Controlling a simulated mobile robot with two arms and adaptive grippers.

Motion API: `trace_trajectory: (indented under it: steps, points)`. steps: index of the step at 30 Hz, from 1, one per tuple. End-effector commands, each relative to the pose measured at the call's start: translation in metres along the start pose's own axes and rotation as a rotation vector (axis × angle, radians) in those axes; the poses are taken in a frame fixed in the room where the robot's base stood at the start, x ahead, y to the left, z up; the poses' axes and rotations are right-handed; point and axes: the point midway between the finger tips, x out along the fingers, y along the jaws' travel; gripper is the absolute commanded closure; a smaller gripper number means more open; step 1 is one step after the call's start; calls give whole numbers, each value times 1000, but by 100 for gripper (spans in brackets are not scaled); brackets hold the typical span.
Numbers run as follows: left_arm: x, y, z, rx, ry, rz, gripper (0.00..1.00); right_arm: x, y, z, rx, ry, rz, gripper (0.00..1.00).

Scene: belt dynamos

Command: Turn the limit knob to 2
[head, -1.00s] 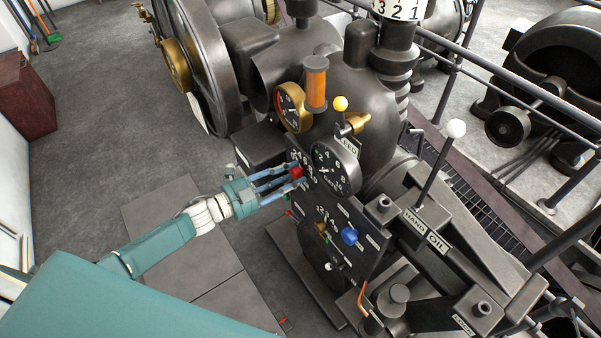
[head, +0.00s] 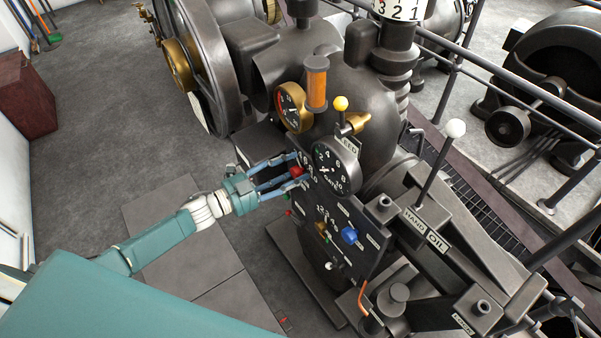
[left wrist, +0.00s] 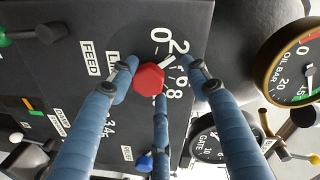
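The limit knob is the red knob (left wrist: 148,78) on the dark panel (left wrist: 95,15), and it also shows in the head view (head: 296,172). Its white pointer (left wrist: 166,61) points up and right, toward the 2 on the dial. My left gripper (head: 299,169) is at the panel with its fingers spread around the knob. In the left wrist view, the left and lower fingers of this gripper (left wrist: 157,68) are close to the knob, and the right finger stands clear of it. The fingers hide part of the dial numbers and the label. My right gripper is out of view.
A gate gauge (head: 336,166) sits just right of the knob, and an oil gauge (head: 293,107) above. A blue knob (head: 349,236) and a white-tipped lever (head: 330,266) are lower on the panel.

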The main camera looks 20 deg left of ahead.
Motion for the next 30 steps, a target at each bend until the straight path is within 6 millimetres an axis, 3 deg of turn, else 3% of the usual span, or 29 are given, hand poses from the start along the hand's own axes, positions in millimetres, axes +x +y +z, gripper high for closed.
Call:
trace_trajectory:
  steps: [11,24,30]
  points:
    - [-11,8,3,-2,-9,12,51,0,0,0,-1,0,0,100]
    - [-95,4,-3,0,-8,9,51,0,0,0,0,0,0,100]
    - [-114,1,-4,1,-6,5,51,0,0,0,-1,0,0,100]
